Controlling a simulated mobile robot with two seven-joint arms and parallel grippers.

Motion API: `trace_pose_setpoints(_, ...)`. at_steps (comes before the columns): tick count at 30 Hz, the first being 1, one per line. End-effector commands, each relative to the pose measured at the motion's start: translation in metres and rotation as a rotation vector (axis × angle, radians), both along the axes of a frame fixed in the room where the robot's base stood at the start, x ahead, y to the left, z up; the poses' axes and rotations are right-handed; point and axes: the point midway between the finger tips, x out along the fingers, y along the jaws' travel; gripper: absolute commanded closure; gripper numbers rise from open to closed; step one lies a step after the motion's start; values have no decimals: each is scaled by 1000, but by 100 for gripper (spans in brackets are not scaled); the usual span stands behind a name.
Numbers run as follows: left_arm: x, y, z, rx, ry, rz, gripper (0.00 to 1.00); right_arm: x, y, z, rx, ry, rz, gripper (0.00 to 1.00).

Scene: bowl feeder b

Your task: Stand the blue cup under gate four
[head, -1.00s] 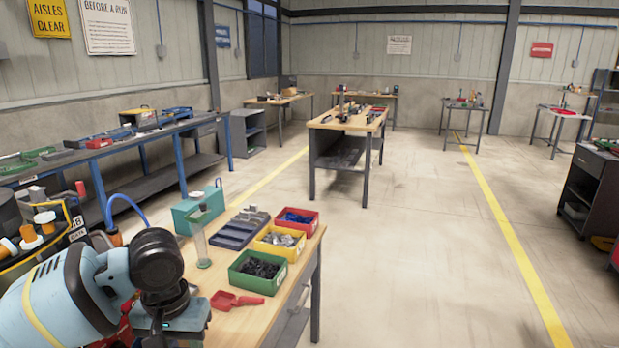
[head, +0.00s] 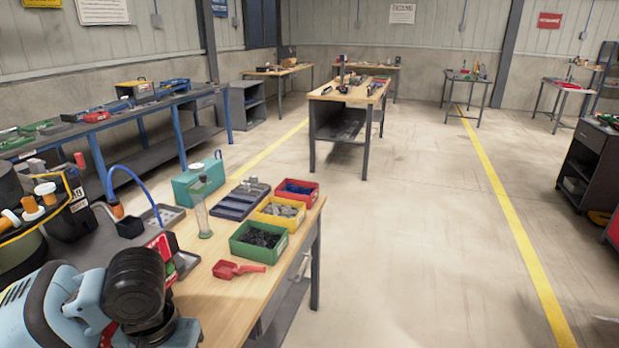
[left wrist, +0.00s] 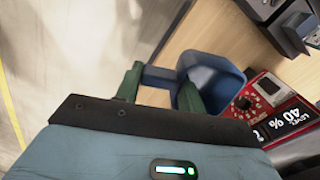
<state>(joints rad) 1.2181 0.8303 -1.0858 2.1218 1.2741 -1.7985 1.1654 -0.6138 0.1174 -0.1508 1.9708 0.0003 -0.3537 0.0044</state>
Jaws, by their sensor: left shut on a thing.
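In the left wrist view, the blue cup (left wrist: 220,72) is held by my left gripper (left wrist: 160,88). Its green fingers stand either side of the cup's handle, one of them against or inside the cup. The cup hangs over the wooden bench beside a red control box (left wrist: 268,100) reading "LEVEL 40 %". In the head view my left arm fills the lower left corner; its fingers and the held cup are hidden there. I cannot make out any gate number. My right gripper is in neither view.
On the bench stand a green bin (head: 258,243), a yellow bin (head: 279,213), a red bin (head: 297,192), a red scoop (head: 237,269) and a clear cylinder (head: 201,212). A black feeder unit with orange-white caps (head: 33,204) stands at the left.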

Motion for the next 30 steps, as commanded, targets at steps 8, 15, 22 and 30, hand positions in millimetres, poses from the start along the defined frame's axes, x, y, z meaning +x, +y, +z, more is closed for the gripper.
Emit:
trace_pose_setpoints(8, 0, -1, 0, -2, -1, -2, 89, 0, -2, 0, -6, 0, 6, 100)
trace_pose_setpoints(15, 1, 0, 1, 0, -2, 0, 89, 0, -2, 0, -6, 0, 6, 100)
trace_pose_setpoints(22, 1, 0, 1, 0, -2, -1, 89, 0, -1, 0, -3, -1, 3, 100)
trace_pose_setpoints(30, -2, -2, -23, -8, 4, 1, 89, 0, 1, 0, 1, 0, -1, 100)
